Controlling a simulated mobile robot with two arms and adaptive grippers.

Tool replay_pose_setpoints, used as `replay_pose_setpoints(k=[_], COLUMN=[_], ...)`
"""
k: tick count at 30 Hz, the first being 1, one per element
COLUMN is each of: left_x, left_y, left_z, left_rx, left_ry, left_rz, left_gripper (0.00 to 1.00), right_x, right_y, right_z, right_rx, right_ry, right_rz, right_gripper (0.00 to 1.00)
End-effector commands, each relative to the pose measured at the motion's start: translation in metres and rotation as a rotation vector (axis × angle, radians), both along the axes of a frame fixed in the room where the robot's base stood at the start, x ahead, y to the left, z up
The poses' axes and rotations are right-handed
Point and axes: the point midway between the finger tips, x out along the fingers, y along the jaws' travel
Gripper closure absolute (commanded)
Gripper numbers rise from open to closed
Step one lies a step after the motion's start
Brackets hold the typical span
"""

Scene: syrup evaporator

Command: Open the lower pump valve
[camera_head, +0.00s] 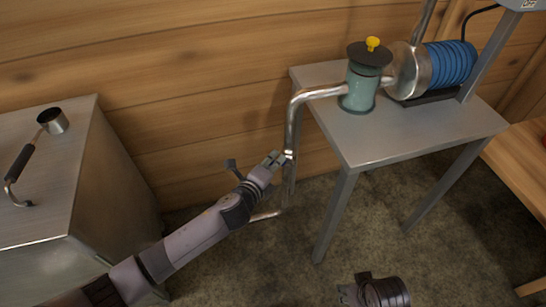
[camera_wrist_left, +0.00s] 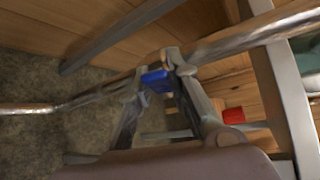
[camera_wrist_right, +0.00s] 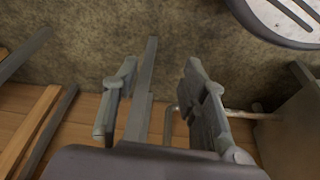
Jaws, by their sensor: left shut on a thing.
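My left gripper (camera_head: 276,160) is at the steel pipe (camera_head: 291,130) that drops beside the metal table. In the left wrist view the fingers of my left gripper (camera_wrist_left: 155,72) are shut on a small blue valve handle (camera_wrist_left: 156,81) at the pipe (camera_wrist_left: 230,38). In the head view the blue handle is hidden by the gripper. A red handle or block (camera_wrist_left: 233,116) shows farther right in the left wrist view; what it belongs to is unclear. My right gripper (camera_head: 352,291) is low at the bottom of the head view. The right wrist view shows it (camera_wrist_right: 158,85) open and empty.
A metal cabinet (camera_head: 110,180) with a ladle (camera_head: 22,165) stands at left. The wooden wall is behind.

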Motion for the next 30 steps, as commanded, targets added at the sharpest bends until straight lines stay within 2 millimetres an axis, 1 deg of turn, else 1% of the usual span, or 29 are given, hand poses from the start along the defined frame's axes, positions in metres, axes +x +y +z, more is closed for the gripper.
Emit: replay_pose_setpoints(k=[6, 9, 12, 17, 25, 26, 30], left_x=[-0.001, -0.002, -0.002, -0.002, -0.002, -0.002, -0.001], left_y=[0.000, 0.000, -0.001, -0.001, -0.001, -0.001, -0.001], left_z=[0.001, 0.001, 0.000, -0.001, -0.001, -0.001, 0.000], left_rx=[0.039, 0.052, 0.061, 0.067, 0.067, 0.067, 0.065], left_ry=[0.016, 0.021, 0.025, 0.026, 0.026, 0.026, 0.025], left_rz=[-0.001, 0.000, -0.001, -0.001, -0.001, -0.001, -0.001], left_gripper=[1.00, 1.00, 1.00, 1.00, 1.00, 0.81, 0.72], right_x=[-0.007, -0.011, -0.014, -0.017, -0.017, -0.017, -0.017], right_y=[0.000, 0.000, -0.001, -0.001, -0.001, -0.001, -0.001], right_z=[-0.045, -0.062, -0.074, -0.083, -0.083, -0.083, -0.083], right_rx=[-0.003, -0.003, -0.004, -0.003, -0.003, -0.003, -0.003], right_ry=[0.031, 0.039, 0.044, 0.046, 0.046, 0.046, 0.046], right_rz=[0.004, 0.006, 0.007, 0.008, 0.008, 0.008, 0.008], right_gripper=[0.60, 0.60, 0.60, 0.60, 0.60, 0.60, 0.60])
